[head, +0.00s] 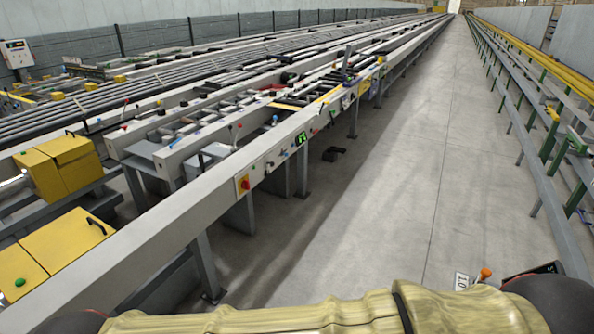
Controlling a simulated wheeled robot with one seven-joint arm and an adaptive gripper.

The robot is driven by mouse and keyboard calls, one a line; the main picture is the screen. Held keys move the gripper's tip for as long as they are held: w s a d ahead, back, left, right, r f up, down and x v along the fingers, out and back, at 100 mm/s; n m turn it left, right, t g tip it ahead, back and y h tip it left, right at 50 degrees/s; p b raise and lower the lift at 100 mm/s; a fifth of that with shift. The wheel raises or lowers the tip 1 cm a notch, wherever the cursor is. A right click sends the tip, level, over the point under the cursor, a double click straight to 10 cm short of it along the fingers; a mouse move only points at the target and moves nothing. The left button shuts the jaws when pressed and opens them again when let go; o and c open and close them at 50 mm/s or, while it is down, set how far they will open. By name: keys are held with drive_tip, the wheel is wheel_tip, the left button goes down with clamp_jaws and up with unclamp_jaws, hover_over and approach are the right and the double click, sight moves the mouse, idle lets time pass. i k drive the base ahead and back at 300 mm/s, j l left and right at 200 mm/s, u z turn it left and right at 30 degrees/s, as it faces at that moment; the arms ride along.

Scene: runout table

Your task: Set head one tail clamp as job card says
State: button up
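A long runout table (130,250) with a pale side rail runs from the lower left to the far back in the head view. A dark upright part (347,58) stands on the table further along; I cannot tell whether it is the head one tail clamp. No job card can be made out for sure. A small white tag (461,283) reading about "1.0" shows at the lower right, beside an orange-tipped knob (485,273). A tan, ribbed sleeve, apparently on my arm, crosses the bottom edge. My gripper is not in view.
Yellow boxes (62,167) stand at left. A grey concrete aisle (400,190) is mostly clear, with a dark pedal-like object (333,154) beside the table. Racks with yellow bars (545,62) line the right.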

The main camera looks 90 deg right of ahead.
sight(214, 153)
drive_tip(key=l+z, duration=0.3)
drive_tip(key=z, duration=0.15)
drive_tip(key=i+l+z, duration=0.15)
drive_tip(key=z, duration=0.25)
drive_tip(key=i+l+z, duration=0.15)
drive_tip(key=l+z, duration=0.15)
drive_tip(key=z, duration=0.15)
drive_tip(key=i+l+z, duration=0.15)
drive_tip(key=z, duration=0.3)
drive_tip(key=i+l+z, duration=0.1)
drive_tip(key=z, duration=0.3)
drive_tip(key=i+l+z, duration=0.15)
drive_tip(key=i+z, duration=0.15)
drive_tip(key=i, duration=0.7)
drive_tip(key=i+j+z, duration=0.1)
drive_tip(key=i+z, duration=0.2)
drive_tip(key=i, duration=0.75)
